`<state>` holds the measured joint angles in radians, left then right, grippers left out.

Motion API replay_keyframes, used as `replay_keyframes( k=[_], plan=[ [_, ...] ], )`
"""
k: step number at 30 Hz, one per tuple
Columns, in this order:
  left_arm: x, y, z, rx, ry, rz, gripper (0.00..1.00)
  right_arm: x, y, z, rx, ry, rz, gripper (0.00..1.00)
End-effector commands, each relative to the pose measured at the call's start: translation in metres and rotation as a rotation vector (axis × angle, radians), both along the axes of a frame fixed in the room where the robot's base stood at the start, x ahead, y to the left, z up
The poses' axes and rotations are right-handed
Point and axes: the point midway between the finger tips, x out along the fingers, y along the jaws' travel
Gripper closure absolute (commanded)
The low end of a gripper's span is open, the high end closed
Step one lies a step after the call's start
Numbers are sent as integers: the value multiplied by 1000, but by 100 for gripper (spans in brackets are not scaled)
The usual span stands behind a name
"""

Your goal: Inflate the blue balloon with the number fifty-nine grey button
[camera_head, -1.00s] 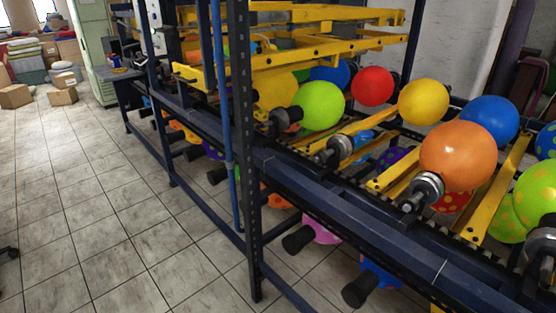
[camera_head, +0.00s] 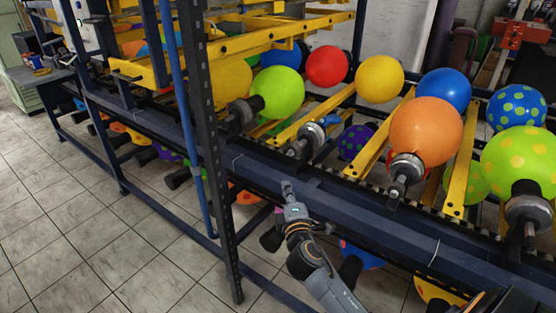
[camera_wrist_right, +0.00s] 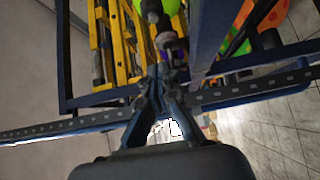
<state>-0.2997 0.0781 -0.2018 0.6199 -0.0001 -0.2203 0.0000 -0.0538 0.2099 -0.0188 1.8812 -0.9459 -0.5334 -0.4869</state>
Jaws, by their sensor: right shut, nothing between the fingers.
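A blue balloon (camera_head: 446,90) sits on the rack behind an orange balloon. A second blue balloon (camera_head: 281,54) is farther back on the left, partly hidden by the frame. No number or grey button can be made out. A white panel box (camera_head: 88,10) is cut off at the upper left; its details are too small to read. My right gripper (camera_head: 288,188) is shut and empty, in front of the dark blue front rail. In the right wrist view its fingertips (camera_wrist_right: 163,72) are together. My left gripper is not in view.
A dark upright post (camera_head: 208,130) and a blue pole (camera_head: 180,110) stand left of my right gripper. The dark blue rail (camera_head: 340,202) runs along the rack front. An orange balloon (camera_head: 425,131) and a green balloon (camera_head: 277,91) are on the rack. The tiled floor (camera_head: 70,240) at left is clear.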

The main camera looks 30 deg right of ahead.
Motion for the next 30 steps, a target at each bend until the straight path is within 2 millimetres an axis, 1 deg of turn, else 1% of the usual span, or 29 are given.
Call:
replay_keyframes(
  k=[6, 10, 14, 24, 26, 27, 30],
  plan=[
    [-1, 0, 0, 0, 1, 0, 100, 1, 0, -1, 2, 1, 1, 100],
    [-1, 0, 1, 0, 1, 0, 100, 8, -3, 0, 2, 1, 1, 100],
    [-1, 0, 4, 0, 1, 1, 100, 27, -11, 1, 2, 0, 0, 100],
    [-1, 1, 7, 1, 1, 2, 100, 89, -38, 1, 4, 1, 0, 100],
    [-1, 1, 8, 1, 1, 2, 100, 96, -44, 1, 2, 2, -1, 100],
    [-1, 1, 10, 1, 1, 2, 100, 98, -52, 1, 1, 3, -2, 100],
    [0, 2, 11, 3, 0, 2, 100, 103, -64, 1, 2, 2, 0, 100]
  ],
)
